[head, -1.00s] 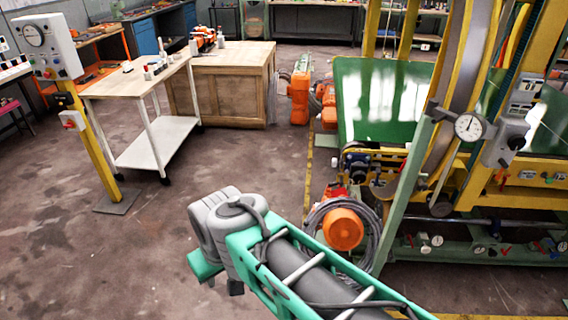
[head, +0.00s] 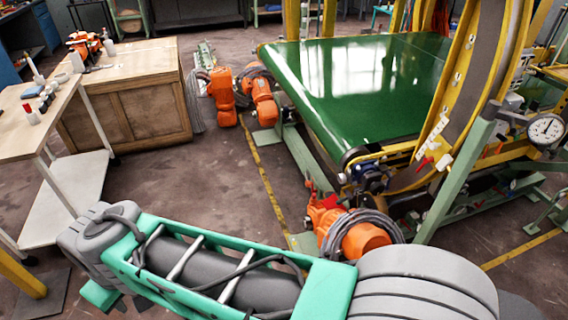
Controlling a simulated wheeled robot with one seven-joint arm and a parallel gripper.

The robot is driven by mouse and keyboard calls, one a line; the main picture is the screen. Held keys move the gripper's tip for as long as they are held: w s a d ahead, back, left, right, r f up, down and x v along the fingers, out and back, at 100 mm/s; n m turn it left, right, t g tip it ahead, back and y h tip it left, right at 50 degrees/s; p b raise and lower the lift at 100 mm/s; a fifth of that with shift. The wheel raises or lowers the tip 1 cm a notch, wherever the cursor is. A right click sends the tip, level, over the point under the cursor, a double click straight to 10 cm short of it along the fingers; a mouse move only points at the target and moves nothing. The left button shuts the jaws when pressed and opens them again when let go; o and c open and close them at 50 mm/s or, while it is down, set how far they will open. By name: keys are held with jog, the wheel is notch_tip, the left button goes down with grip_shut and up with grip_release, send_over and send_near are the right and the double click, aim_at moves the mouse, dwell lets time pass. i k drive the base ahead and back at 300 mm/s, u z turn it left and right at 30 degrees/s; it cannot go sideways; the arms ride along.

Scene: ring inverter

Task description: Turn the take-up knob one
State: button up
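The conveyor with a green belt (head: 370,85) stands at the upper right, its near end towards me. A dark blue and metal mechanism (head: 372,178) sits at the near corner of the belt. Small red parts show beside it, but I cannot make out which part is take-up knob one. My green and grey arm (head: 230,275) crosses the bottom of the view, with a grey joint at its left end, well apart from the conveyor. My gripper's fingers cannot be made out, so its opening does not show.
An orange motor (head: 365,240) with coiled grey cable stands on the floor before the conveyor. Other orange machines (head: 225,95) stand farther back. A wooden cabinet (head: 135,100) and white cart (head: 75,190) are at left. A dial gauge (head: 546,128) is at right.

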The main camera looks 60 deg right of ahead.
aim_at(342, 179)
jog(key=i, duration=0.85)
jog(key=z, duration=1.25)
